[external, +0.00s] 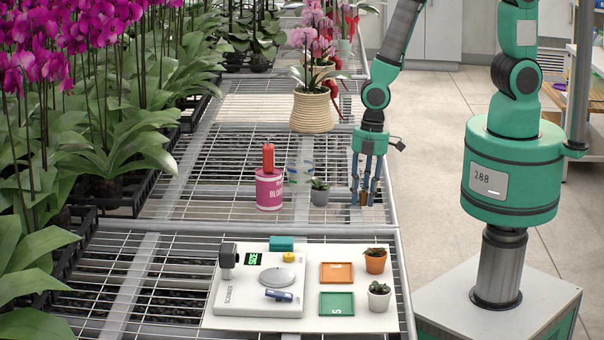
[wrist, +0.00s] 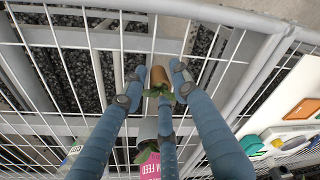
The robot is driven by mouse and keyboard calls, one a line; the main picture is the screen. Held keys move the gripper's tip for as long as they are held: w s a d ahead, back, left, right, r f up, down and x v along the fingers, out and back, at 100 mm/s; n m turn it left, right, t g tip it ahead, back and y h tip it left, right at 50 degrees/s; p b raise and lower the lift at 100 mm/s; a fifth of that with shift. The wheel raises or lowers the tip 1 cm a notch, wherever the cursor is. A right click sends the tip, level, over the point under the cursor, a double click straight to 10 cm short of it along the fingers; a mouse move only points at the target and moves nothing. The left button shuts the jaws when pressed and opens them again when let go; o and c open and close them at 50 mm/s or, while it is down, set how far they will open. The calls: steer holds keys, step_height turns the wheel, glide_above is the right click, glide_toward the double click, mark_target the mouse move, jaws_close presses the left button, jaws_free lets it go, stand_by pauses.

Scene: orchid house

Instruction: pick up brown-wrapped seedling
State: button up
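The brown-wrapped seedling (external: 363,198) stands on the wire bench near its right edge. It also shows in the wrist view (wrist: 158,76) as a small brown wrap with green leaves. My gripper (external: 366,190) points down over it. In the wrist view my gripper (wrist: 156,88) has its blue fingers spread around the seedling. Gaps show between the wrap and the left and right fingertips; whether the middle finger touches it I cannot tell. The middle finger and leaves hide part of the wrap.
A grey potted plant (external: 319,194), a clear container (external: 299,172) and a pink bottle (external: 269,190) stand to the left. A large beige orchid pot (external: 313,111) is behind. A white board (external: 228,321) with a scanner and small pots lies in front.

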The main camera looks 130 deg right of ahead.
mark_target(365, 192)
steer(key=shift+c, duration=0.5)
steer(key=c, duration=0.5)
steer(key=shift+c, duration=0.2)
steer(key=shift+r, duration=0.15)
steer(key=shift+r, duration=0.5)
steer(key=r, duration=0.1)
steer(key=r+p, duration=0.1)
steer(key=shift+s+a+r, duration=0.1)
steer(key=shift+s+r, duration=0.15)
steer(key=shift+r, duration=0.05)
steer(key=s+a, duration=0.3)
steer(key=s, duration=0.4)
steer(key=s+a+r, duration=0.1)
steer(key=s+a, duration=0.2)
steer(key=s, duration=0.4)
steer(key=shift+a+p, duration=0.15)
steer(key=shift+p, duration=0.3)
steer(key=shift+r, duration=0.1)
